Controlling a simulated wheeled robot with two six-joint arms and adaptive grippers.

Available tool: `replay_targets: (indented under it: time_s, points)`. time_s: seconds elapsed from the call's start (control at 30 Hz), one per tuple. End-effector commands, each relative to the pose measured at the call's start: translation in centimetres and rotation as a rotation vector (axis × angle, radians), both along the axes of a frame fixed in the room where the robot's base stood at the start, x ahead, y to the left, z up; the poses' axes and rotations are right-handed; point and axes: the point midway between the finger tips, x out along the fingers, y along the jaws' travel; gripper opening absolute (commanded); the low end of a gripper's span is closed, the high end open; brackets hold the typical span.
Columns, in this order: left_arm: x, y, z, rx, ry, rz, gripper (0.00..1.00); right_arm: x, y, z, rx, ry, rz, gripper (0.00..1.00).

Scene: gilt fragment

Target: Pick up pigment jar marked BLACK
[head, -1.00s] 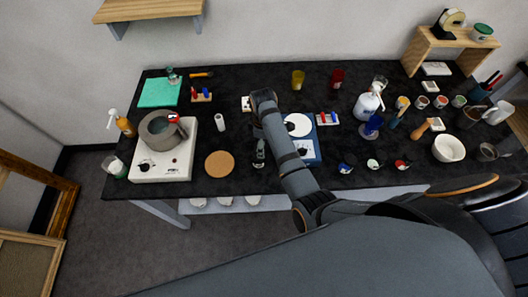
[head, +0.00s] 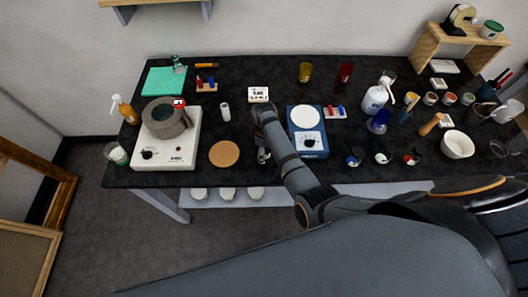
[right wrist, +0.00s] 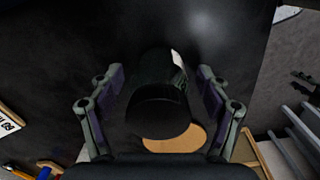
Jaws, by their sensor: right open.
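A dark glossy jar (right wrist: 158,95) with a pale label patch on its side stands between my right gripper's fingers in the right wrist view; any wording on the label cannot be read. My right gripper (right wrist: 160,105) is open, with one finger on each side of the jar and a gap visible at both. In the head view my right gripper (head: 264,156) hangs low over the front part of the table, right of the cork disc (head: 224,153). The arm hides most of that spot, so I cannot make out the jar there. My left gripper is not in view.
A blue device (head: 309,143) with a white round plate stands right of my arm. A white hotplate (head: 165,152) with a grey pot (head: 165,119) is at left. Small jars with blue (head: 355,156), white (head: 383,158) and red (head: 411,158) tops stand along the front edge.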

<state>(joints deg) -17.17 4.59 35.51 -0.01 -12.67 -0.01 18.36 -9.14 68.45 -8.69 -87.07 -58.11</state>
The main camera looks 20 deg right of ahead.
Motion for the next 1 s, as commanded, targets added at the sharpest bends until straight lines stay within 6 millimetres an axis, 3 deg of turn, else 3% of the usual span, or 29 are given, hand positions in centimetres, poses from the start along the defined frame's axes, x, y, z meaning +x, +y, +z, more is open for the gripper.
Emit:
replay_targets:
  time_s: [0.13,0.6,1.0]
  points:
    - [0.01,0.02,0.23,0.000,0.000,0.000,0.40,0.01,-0.02,0.26,0.000,0.000,0.000,0.75]
    - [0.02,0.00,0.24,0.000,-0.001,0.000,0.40,0.00,0.00,0.25,0.000,0.000,0.000,0.13]
    - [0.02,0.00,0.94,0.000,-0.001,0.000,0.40,0.08,-0.03,0.97,0.000,-0.001,-0.001,0.12]
